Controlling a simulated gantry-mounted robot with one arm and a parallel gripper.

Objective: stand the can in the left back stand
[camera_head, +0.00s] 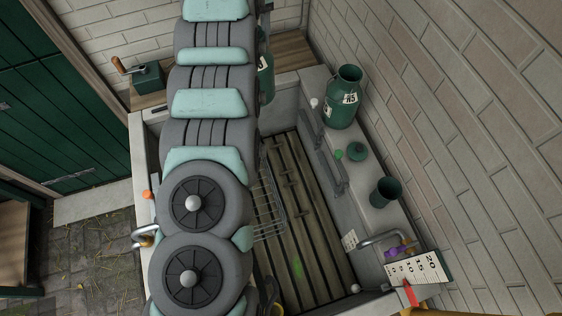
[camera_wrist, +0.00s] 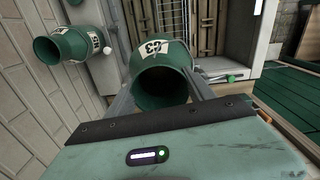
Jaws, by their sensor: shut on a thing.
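A dark green can with a white label (camera_wrist: 163,85) sits between the fingers of my gripper (camera_wrist: 160,92) in the wrist view, its open mouth toward the camera. My gripper is shut on it. In the head view a labelled green can (camera_head: 265,78) shows in part behind my arm, which hides my gripper there. It looks like the held can. A wire rack (camera_head: 270,208) stands in the trough beside my arm, partly hidden. I cannot tell which part is the left back stand.
A second labelled green can (camera_head: 345,97) stands on the right ledge, with a green lid (camera_head: 357,151) and a dark green cup (camera_head: 385,192) nearer. A tap (camera_head: 380,237) and a scale plate (camera_head: 418,268) are at the front right. The slatted trough floor (camera_head: 315,225) looks mostly bare.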

